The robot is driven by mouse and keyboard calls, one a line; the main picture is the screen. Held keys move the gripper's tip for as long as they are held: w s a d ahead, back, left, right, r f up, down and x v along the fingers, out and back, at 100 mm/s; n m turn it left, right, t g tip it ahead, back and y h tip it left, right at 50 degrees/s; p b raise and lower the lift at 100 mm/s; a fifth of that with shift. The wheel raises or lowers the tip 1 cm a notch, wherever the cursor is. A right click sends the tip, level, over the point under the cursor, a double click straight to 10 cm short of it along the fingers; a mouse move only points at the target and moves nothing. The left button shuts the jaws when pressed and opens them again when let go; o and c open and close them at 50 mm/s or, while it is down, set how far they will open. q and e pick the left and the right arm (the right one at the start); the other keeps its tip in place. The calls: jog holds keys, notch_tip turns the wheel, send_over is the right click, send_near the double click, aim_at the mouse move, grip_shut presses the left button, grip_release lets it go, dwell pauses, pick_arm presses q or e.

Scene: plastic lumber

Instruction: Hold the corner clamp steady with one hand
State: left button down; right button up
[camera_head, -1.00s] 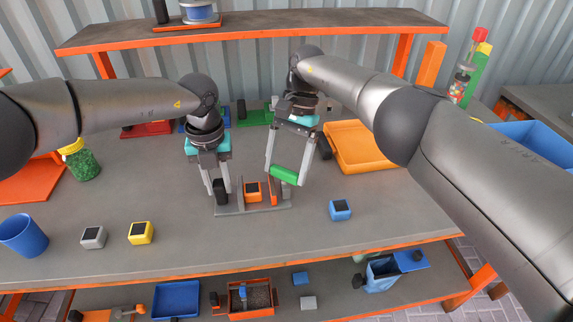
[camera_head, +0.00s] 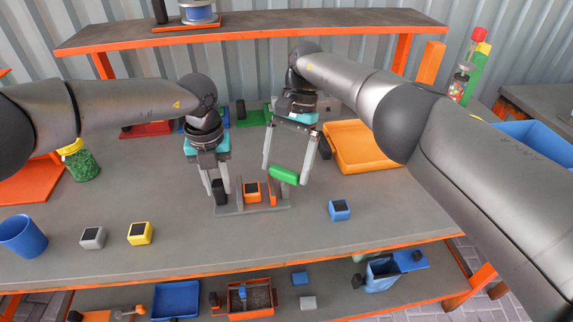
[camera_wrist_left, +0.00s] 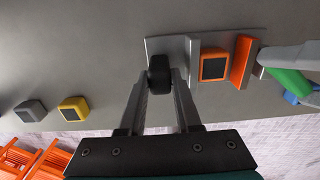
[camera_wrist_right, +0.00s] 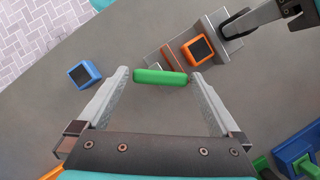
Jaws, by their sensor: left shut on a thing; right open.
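The corner clamp is a grey base plate (camera_head: 240,210) with upright grey and orange jaws, lying on the bench. An orange block with a dark top (camera_head: 252,191) sits between the jaws. My left gripper (camera_head: 219,190) is shut on the clamp's black handle (camera_wrist_left: 159,75) at the plate's left end. A green bar (camera_head: 285,175) is at the clamp's right, beside the orange jaw (camera_wrist_right: 147,62); whether they touch is unclear. My right gripper (camera_head: 285,181) is open, its fingers spread around the green bar with gaps at both ends in the right wrist view.
A blue block (camera_head: 340,210) lies right of the clamp. Yellow (camera_head: 141,233) and grey (camera_head: 93,237) blocks and a blue cup (camera_head: 23,236) stand at left. An orange tray (camera_head: 368,148) is behind at right. The front middle of the bench is clear.

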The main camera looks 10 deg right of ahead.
notch_tip(320, 180, up, 10)
jog(key=shift+f, duration=0.25)
